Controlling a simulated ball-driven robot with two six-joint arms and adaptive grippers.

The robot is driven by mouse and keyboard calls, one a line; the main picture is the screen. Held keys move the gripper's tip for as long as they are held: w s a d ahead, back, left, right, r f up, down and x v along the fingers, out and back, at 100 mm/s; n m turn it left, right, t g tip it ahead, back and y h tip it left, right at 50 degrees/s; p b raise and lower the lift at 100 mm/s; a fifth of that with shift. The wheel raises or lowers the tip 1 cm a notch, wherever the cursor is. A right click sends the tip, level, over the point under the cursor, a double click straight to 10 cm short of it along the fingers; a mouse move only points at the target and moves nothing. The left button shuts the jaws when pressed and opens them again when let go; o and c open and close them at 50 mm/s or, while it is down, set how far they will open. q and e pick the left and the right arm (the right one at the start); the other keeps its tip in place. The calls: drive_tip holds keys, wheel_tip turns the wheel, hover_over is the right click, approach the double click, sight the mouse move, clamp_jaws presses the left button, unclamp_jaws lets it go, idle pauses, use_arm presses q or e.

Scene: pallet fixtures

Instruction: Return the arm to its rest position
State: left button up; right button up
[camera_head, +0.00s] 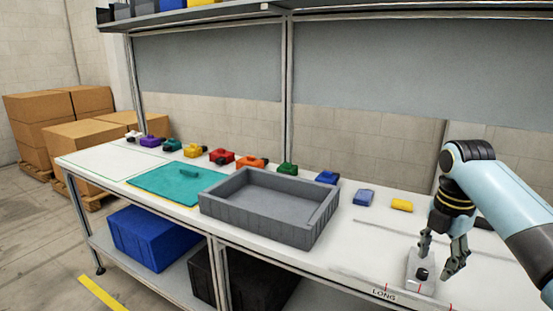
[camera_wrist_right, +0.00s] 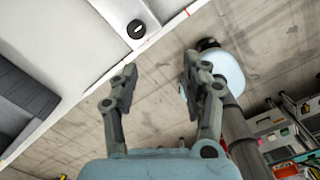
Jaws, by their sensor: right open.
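My right arm (camera_head: 510,205) comes in from the right edge in the head view, light blue with a dark wrist. Its gripper (camera_head: 440,264) points down at the right front of the bench, open. It is close to a pale block-like fixture (camera_head: 413,287) with a dark round spot; I cannot tell whether they touch. In the right wrist view the gripper (camera_wrist_right: 158,88) shows two parted fingers with nothing between them. The dark round spot (camera_wrist_right: 136,29) lies beyond the fingers at the bench edge there. My left gripper is not in view.
A grey tray (camera_head: 256,228) stands mid-bench, empty. A teal mat (camera_head: 165,185) lies left of it. Several coloured parts line the back, including a yellow block (camera_head: 402,205) and a blue one (camera_head: 363,197). A shelf (camera_head: 200,17) spans above. Blue (camera_head: 150,238) and black crates sit below.

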drive_tip(key=s+a+f+m+t, duration=0.1)
drive_tip(key=s+a+f+m, duration=0.1)
drive_tip(key=s+m, duration=0.4)
drive_tip(key=s+a+f+m, duration=0.2)
drive_tip(key=s+f+m, duration=0.1)
drive_tip(key=s, duration=0.5)
drive_tip(key=s+a+r+m+t, duration=0.1)
drive_tip(key=s+a+r+m, duration=0.15)
drive_tip(key=s+m, duration=0.45)
drive_tip(key=s+a+r+m+t, duration=0.1)
drive_tip(key=s+r+m, duration=0.4)
drive_tip(key=s, duration=0.5)
wheel_tip(320, 180, down, 36)
drive_tip(key=s+d+m+g+b, duration=0.1)
drive_tip(key=s+d+b, duration=0.15)
drive_tip(key=b, duration=0.55)
drive_tip(key=s+d+f+g+b, duration=0.1)
drive_tip(key=s+f+b, duration=0.4)
drive_tip(key=s+f, duration=1.2)
wheel_tip(320, 180, down, 3)
drive_tip(key=shift+s+f+g, duration=0.15)
drive_tip(key=shift+s+g, duration=0.15)
drive_tip(key=shift+s, duration=0.1)
